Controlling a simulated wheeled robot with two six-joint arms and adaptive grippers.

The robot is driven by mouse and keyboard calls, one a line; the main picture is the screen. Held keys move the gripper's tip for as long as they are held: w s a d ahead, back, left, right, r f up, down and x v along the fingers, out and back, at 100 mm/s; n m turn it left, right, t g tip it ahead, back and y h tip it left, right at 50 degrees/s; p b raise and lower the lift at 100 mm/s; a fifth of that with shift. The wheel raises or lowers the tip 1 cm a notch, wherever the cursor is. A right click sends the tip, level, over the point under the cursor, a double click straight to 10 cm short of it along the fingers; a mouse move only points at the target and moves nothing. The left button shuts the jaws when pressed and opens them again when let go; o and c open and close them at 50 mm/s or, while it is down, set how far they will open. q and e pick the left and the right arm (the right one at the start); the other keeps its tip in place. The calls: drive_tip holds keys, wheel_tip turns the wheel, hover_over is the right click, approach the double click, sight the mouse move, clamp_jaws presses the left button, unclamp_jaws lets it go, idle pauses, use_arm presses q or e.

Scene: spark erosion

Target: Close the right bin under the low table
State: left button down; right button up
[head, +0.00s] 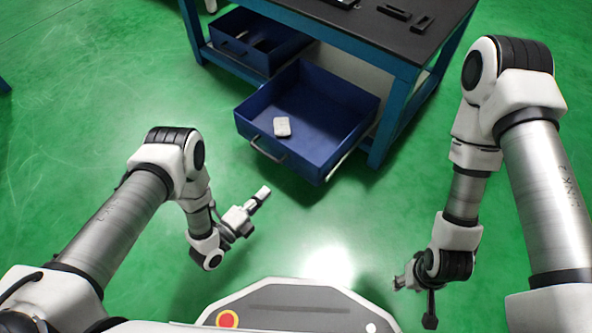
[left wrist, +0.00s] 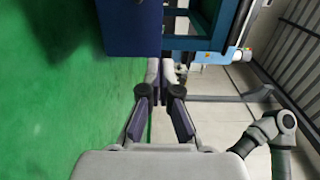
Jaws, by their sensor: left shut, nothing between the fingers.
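The right bin (head: 340,94) is a blue drawer pulled far out from under the low table (head: 386,42), which has a black top and blue frame. A dark handle (head: 268,150) is on its front. A small whitish block (head: 282,127) lies inside. My left gripper (head: 262,192) is shut and empty, in front of the bin and apart from its handle. In the left wrist view its fingertips (left wrist: 160,68) are together, near a blue panel (left wrist: 130,28). My right gripper (head: 399,283) is low at the right, away from the bin; its fingers are too small to judge.
The left bin (head: 222,41) is also partly out, with something dark inside. Flat dark parts (head: 408,16) lie on the table top. The table's front right leg (head: 387,130) stands beside the right bin. Green floor in front of the bins is clear.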

sight(300, 157)
use_arm(q)
drive_tip(key=b+x, duration=0.2)
drive_tip(key=x, duration=0.2)
drive_tip(key=b+x, duration=0.2)
drive_tip(key=x, duration=0.2)
drive_tip(key=b+x, duration=0.3)
drive_tip(key=x, duration=0.2)
drive_tip(key=shift+f, duration=0.25)
drive_tip(key=shift+w+d+r, duration=0.2)
drive_tip(key=shift+w+d, duration=0.1)
use_arm(e)
wheel_tip(300, 157, down, 7)
drive_tip(key=shift+w+d, duration=0.1)
